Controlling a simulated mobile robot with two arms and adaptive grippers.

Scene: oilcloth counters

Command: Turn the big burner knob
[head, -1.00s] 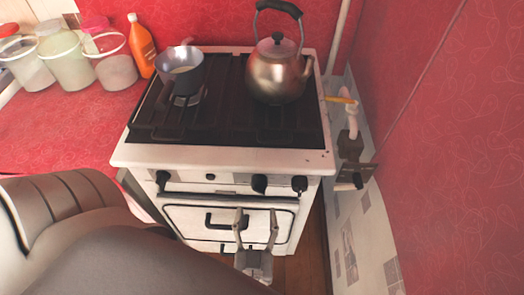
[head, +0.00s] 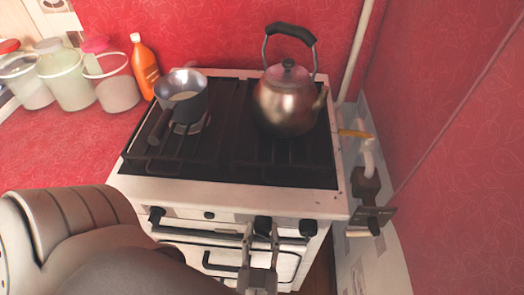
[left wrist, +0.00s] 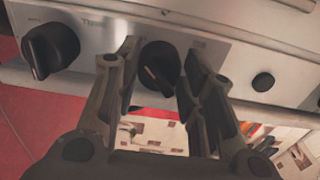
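The white stove's front panel has several dark knobs. One black knob (head: 263,224) sits between the two fingers of my left gripper (head: 262,230); it also shows in the left wrist view (left wrist: 160,68). The fingers stand apart on either side of it, with visible gaps in the wrist view, so the gripper is open. Another black knob (head: 308,228) is just to the right, and one (head: 156,215) is at the panel's left end. Which one is the big burner's knob cannot be told. My right gripper is not in view.
A kettle (head: 288,100) and a saucepan (head: 180,98) stand on the stove (head: 225,195). An orange bottle (head: 144,66) and lidded tubs (head: 66,76) stand on the red counter at left. A pipe with a valve (head: 370,190) runs along the right side.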

